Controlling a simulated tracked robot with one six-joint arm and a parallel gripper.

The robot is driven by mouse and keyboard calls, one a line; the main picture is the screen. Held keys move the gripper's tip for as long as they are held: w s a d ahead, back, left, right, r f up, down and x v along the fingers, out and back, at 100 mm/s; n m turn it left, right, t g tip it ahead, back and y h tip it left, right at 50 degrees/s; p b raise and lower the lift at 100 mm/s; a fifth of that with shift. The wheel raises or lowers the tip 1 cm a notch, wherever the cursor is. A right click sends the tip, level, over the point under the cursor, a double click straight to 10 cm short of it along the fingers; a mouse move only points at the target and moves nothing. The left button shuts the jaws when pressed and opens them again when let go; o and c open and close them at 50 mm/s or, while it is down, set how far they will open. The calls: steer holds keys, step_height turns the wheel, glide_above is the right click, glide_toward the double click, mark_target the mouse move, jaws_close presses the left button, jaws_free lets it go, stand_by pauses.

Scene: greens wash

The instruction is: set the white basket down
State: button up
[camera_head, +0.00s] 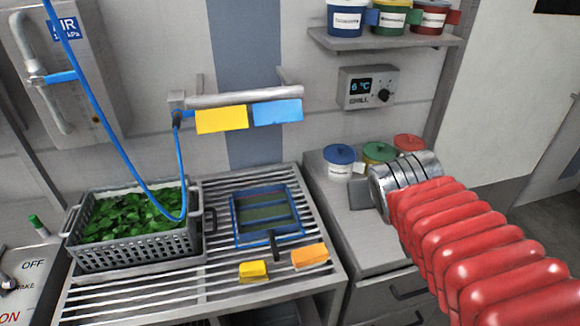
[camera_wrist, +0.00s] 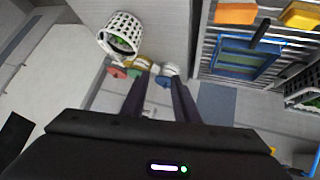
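The white basket (camera_wrist: 121,36) shows in the wrist view, at the upper left, with something green inside. It seems to stand on the cabinet top near its edge. My gripper (camera_wrist: 158,82) is in the wrist view with its two dark fingers apart and nothing gripped between them. The basket lies beyond the fingertips and to the left, apart from them. In the head view I cannot make out the white basket; my red arm covers part of the cabinet (camera_head: 340,215).
Lidded pots, blue (camera_head: 340,160), green and red, stand at the cabinet's back, near my fingertips in the wrist view. A grey crate of greens (camera_head: 130,255), a blue-framed tray (camera_head: 268,215) and yellow and orange blocks are on the slatted rack (camera_head: 215,285). A blue hose hangs over the crate.

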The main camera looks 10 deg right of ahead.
steer(key=s+a+f+n+g+y, duration=0.2)
steer(key=s+a+f+y, duration=0.1)
steer(key=s+a, duration=0.6)
steer(key=a+y, duration=0.1)
steer(key=a, duration=0.3)
steer(key=shift+s, duration=0.3)
steer(key=shift+f, duration=0.1)
